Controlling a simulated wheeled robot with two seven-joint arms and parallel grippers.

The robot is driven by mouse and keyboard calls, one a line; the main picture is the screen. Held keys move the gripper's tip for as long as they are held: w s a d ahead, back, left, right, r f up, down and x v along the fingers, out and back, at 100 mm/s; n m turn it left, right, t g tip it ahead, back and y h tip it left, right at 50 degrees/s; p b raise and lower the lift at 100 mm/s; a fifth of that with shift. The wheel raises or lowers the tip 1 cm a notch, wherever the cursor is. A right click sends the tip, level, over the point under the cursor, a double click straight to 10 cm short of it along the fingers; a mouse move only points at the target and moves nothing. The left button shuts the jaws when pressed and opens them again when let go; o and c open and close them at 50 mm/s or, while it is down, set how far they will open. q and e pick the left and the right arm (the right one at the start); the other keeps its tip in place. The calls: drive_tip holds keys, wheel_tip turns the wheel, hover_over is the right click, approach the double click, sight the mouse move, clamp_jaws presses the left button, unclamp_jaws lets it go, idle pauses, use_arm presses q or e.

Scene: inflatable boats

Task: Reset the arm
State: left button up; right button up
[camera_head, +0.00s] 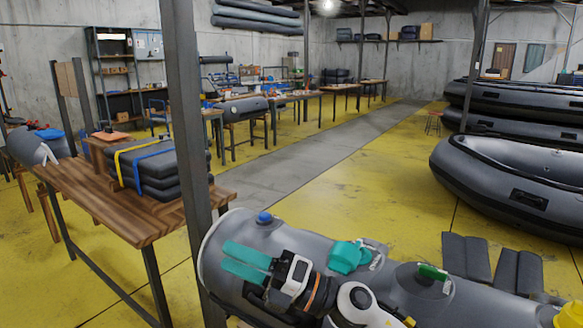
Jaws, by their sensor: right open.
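My right gripper (227,257) shows at the bottom centre, over the end of a grey inflatable boat tube (222,232). Its two teal fingers point left, are spread apart and have nothing visible between them. My white and black right arm comes in from the bottom edge. I cannot tell whether the fingers touch the tube. My left gripper is not in view.
The tube bears a blue cap (264,217), a teal piece (345,257) and a green piece (432,272). A grey post (186,110) stands left of it. A wooden table (150,228) holds strapped dark pads (160,170). Boats (510,180) lie right; the grey aisle (290,165) is clear.

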drive_tip(key=w+d+f+m+t+h, duration=0.3)
drive_tip(key=d+m+t, duration=0.4)
drive_tip(key=m+t, duration=0.6)
drive_tip(key=s+d+f+m+g+h, duration=0.1)
drive_tip(key=s+d+f+m+h, duration=0.1)
drive_tip(key=d+f+m+h, duration=0.6)
drive_tip(key=s+d+f+m+g+h, duration=0.1)
drive_tip(key=s+d+f+m+h, duration=0.1)
drive_tip(key=d+f+m+h, duration=0.65)
drive_tip(key=s+d+f+m+g+h, duration=0.1)
drive_tip(key=s+d+f+m+g, duration=0.1)
drive_tip(key=s+f+g, duration=0.45)
drive_tip(key=s+d+f+m+g, duration=0.1)
drive_tip(key=s+d+f+m, duration=0.15)
drive_tip(key=s, duration=0.75)
drive_tip(key=s+d+f+m+g+h, duration=0.1)
drive_tip(key=s+f+m+g, duration=0.25)
drive_tip(key=s+f, duration=0.35)
wheel_tip(320, 180, down, 25)
drive_tip(key=s+g, duration=0.2)
drive_tip(key=s+d+f+n+g, duration=0.1)
drive_tip(key=s+d+f, duration=0.1)
drive_tip(key=s+f, duration=1.4)
drive_tip(key=shift+d, duration=0.35)
